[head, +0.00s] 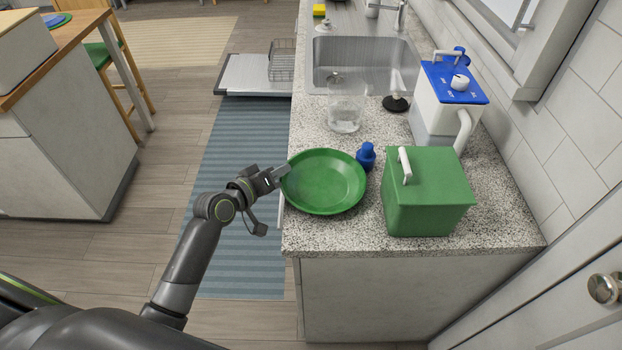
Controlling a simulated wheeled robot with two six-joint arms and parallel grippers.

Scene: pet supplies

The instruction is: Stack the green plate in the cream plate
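The green plate (325,184) is round and shallow. It shows at the front left of the speckled counter, its left rim reaching slightly past the counter's edge in the picture. My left gripper (282,173) is at the plate's left rim, and its fingertips overlap or touch the rim. I cannot tell whether the fingers are closed on the rim, or whether the plate rests on the counter or is slightly raised. No cream plate is visible. My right gripper is not in view.
On the counter (305,240), a small blue bottle (366,157) stands beside the plate and a green box (428,200) to its right. Behind are a clear glass container (345,105), a blue-and-white container (447,95) and a sink (362,68). An open dishwasher (245,75) is back left.

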